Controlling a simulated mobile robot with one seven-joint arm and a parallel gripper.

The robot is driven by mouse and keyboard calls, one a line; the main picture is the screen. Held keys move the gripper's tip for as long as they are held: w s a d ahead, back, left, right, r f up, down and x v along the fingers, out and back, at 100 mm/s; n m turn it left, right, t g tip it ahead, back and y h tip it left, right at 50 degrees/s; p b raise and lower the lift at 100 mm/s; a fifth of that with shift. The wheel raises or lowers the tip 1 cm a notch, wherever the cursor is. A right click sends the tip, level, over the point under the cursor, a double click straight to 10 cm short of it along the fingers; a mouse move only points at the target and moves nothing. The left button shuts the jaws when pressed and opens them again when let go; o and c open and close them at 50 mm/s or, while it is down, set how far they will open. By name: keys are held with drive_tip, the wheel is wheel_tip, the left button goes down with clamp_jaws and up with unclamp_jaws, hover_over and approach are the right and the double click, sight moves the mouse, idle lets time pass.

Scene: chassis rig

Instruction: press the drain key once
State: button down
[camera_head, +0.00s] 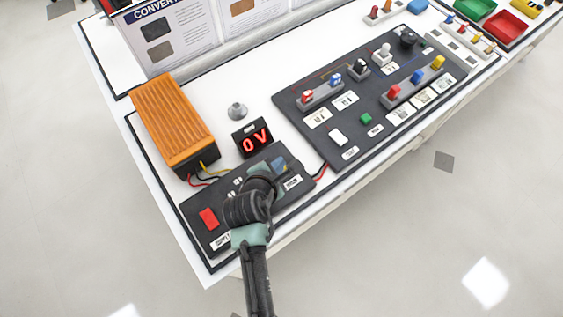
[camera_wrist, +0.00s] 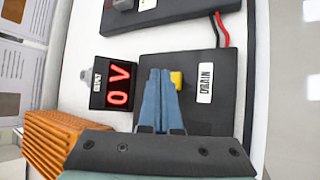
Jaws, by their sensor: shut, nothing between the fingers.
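The yellow drain key (camera_wrist: 177,80) shows in the wrist view on a black panel (camera_wrist: 215,110), beside a white label (camera_wrist: 205,82) that reads DRAIN. My gripper (camera_wrist: 160,72) is shut and empty. Its blue fingertips are just left of the key in that view and cover part of it; I cannot tell whether they touch it. In the head view my gripper (camera_head: 281,164) is over the right part of the supply panel (camera_head: 192,208), and the key is hidden there. The display (camera_head: 252,138) reads 0 V in red.
A red key (camera_head: 209,217) sits at the panel's left end. An orange finned box (camera_head: 172,112) stands behind it. A larger black board (camera_head: 330,145) with switches and a green key (camera_head: 366,118) lies to the right. White table surface is free around the small grey knob (camera_head: 237,111).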

drive_tip(key=shift+r, duration=0.1)
wheel_tip(320, 180, up, 5)
drive_tip(key=p, duration=0.5)
drive_tip(key=shift+p, duration=0.35)
idle(0.6)
